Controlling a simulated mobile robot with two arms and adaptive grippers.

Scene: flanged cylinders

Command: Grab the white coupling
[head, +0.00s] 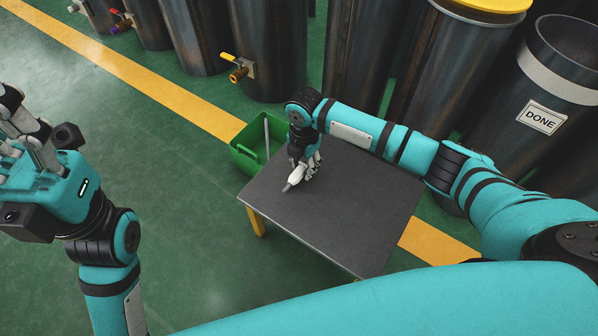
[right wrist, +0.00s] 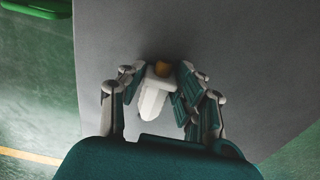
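The white coupling (right wrist: 153,99) shows in the right wrist view as a pale block with an orange-brown end (right wrist: 161,69). It lies between the bent fingers of my right gripper (right wrist: 160,80), which close in on it from both sides. My left gripper (head: 18,122) is at the left edge, off the table, open and empty, and partly cut off by the frame.
The grey table (head: 345,225) is otherwise bare. A green bin (head: 243,158) with a grey bar-like part stands on the floor past its left corner. Large dark cylinders (head: 268,50) stand behind, one labelled DONE (head: 541,117). Green floor on the left is clear.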

